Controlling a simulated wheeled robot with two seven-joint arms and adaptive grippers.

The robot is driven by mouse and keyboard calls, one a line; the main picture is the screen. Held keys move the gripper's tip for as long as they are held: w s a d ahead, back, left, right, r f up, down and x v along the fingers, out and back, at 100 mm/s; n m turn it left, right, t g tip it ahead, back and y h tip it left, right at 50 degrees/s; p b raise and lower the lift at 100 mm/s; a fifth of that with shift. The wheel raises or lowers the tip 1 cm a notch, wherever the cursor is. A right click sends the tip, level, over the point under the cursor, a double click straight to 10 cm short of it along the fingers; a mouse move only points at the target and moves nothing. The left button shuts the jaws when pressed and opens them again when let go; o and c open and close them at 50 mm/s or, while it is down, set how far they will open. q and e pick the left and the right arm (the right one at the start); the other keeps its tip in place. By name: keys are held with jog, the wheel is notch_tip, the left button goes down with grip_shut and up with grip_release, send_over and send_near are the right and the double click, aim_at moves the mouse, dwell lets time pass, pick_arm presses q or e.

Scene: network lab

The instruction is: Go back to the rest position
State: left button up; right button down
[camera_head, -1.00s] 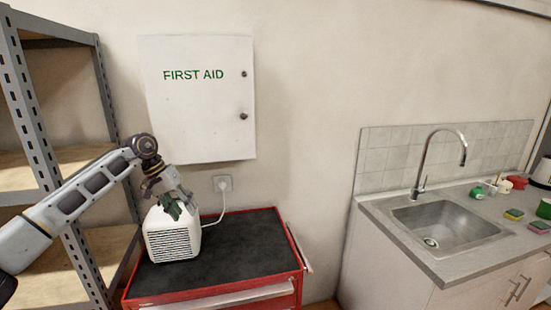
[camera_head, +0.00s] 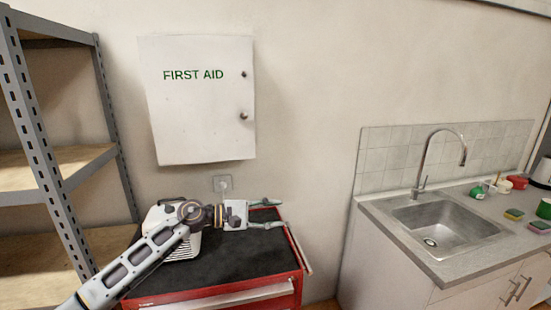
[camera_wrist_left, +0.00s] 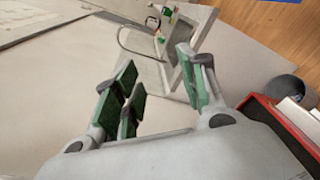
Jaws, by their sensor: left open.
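My left arm comes in from the lower left over the red tool cabinet (camera_head: 215,297). My left gripper (camera_head: 278,214) points right above the cabinet's black top, its two fingers apart and nothing between them. In the left wrist view the open green-padded fingers (camera_wrist_left: 163,88) are also empty. A white vented box (camera_head: 155,215) stands on the cabinet, partly hidden behind my arm; the gripper is to the right of it and apart from it. My right gripper is not in view.
A metal shelf rack (camera_head: 108,105) stands at the left. A white first aid cabinet (camera_head: 200,110) hangs above a wall outlet (camera_head: 222,183). A counter with a sink (camera_head: 440,222) and tap is at the right, with small items on it. A gap of floor separates cabinet and counter.

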pick_arm(q)
jog(key=s+a+f+m+t+y, duration=0.45)
jog(key=a+f+m+y, duration=0.35)
jog(key=m, duration=0.4)
jog(key=s+a+f+m+t+y, duration=0.3)
jog(key=a+f+m+t+y, duration=0.45)
jog(key=m, duration=0.55)
jog(key=s+a+f+n+g, duration=0.3)
jog(key=s+f+n+g, duration=0.35)
jog(key=s, duration=0.65)
jog(key=s+a+f+n+g, duration=0.3)
jog(key=s+f+n+g, duration=0.4)
jog(key=s, duration=0.5)
jog(key=s+f+m, duration=0.1)
jog(key=s+f, duration=0.2)
jog(key=f, duration=3.1)
jog(key=s+a+f+g, duration=0.1)
jog(key=s+a+f, duration=0.1)
jog(key=s+f, duration=0.8)
jog(key=s+a+f, duration=0.2)
jog(key=s+f, duration=0.8)
jog(key=s, duration=0.2)
jog(key=shift+g, duration=0.35)
